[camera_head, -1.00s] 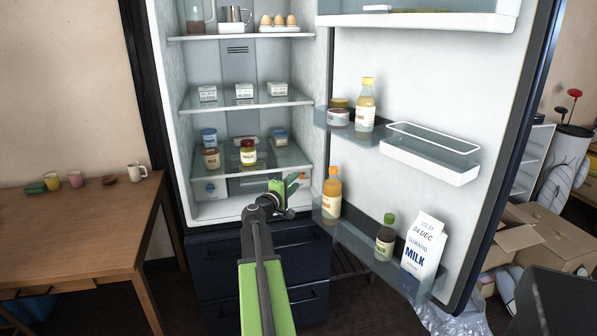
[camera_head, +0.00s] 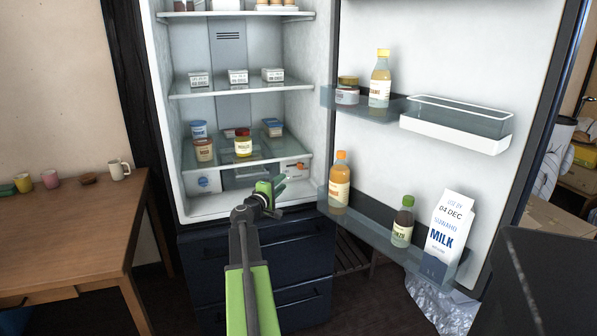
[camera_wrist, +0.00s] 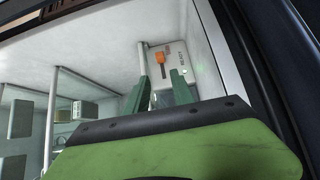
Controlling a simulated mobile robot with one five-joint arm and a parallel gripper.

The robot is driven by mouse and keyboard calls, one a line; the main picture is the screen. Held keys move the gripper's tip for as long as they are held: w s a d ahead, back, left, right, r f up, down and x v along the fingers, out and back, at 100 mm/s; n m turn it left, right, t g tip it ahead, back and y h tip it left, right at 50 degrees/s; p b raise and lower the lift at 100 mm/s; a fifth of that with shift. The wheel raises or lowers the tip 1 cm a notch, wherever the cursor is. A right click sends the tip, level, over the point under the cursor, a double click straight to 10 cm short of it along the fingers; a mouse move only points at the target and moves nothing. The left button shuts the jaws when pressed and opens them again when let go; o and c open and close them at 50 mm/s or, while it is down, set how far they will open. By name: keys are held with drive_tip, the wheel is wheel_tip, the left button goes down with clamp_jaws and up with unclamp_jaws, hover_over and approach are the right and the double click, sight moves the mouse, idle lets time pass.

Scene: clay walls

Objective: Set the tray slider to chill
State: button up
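The tray slider is an orange knob (camera_wrist: 160,58) on a white panel (camera_wrist: 168,70) with small dark lettering, too small to read. In the head view, the panel (camera_head: 293,170) sits low at the right inside the fridge, with a small orange spot on it. My gripper (camera_head: 274,186) is at the fridge's lower opening, just in front of that panel. In the wrist view, my gripper's two green fingers (camera_wrist: 160,83) stand apart with nothing between them. The knob shows beyond the gap between the tips, and I see no contact. The slider's setting cannot be read.
Glass shelves (camera_head: 250,150) with jars and boxes lie above my gripper. The open fridge door (camera_head: 330,120) with bottles and a milk carton (camera_head: 446,235) stands to the right. Dark drawers (camera_head: 260,255) are below. A wooden table (camera_head: 70,235) is at the left.

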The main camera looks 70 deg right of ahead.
sight(299, 168)
drive_tip(key=d, duration=0.4)
drive_tip(key=s+d, duration=0.1)
drive_tip(key=d, duration=0.9)
drive_tip(key=shift+s, duration=0.3)
drive_tip(key=shift+a, duration=0.1)
clamp_jaws()
idle(0.4)
